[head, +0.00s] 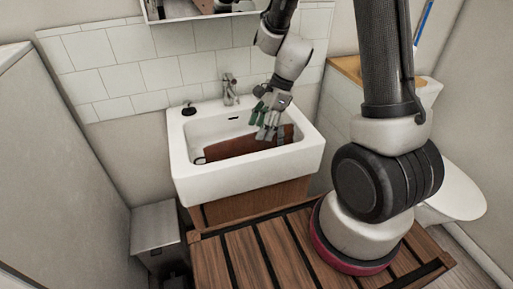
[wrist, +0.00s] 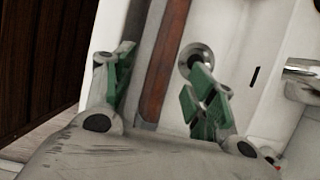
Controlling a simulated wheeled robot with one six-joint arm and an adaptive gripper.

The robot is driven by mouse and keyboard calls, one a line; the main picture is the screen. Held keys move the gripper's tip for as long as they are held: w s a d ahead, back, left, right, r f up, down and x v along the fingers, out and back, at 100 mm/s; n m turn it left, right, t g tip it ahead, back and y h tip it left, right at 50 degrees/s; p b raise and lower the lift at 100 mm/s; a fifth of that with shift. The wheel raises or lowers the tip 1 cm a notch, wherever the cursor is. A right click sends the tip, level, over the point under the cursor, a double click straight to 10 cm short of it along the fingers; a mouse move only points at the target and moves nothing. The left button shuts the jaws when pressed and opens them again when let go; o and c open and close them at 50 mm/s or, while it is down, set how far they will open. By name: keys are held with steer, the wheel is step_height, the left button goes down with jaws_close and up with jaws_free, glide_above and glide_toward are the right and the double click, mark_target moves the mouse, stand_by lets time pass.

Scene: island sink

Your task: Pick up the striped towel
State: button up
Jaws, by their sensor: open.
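A long, flat reddish-brown thing (head: 232,146) lies in the white sink (head: 245,178), leaning along its length. No clear stripes show on it in the head view, so I cannot tell for sure that it is the striped towel. In the wrist view it is a narrow reddish-brown band (wrist: 170,52) with a greyish band beside it. My gripper (head: 267,131) is over the right part of the sink, at the brown thing. In the wrist view its green-padded fingers (wrist: 160,75) are spread, one on each side of the brown band. Any contact is unclear.
The sink's rim and walls surround my gripper. A metal faucet (head: 229,92) stands at the back rim, with a small dark item (head: 188,110) to its left. The sink drain (wrist: 194,58) shows beside the right finger. A grey bin (head: 155,232) stands lower left.

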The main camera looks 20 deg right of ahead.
mark_target(251, 145)
steer(key=x, duration=0.8)
steer(key=shift+w+a, duration=0.1)
steer(key=shift+w, duration=0.15)
steer(key=c, duration=1.1)
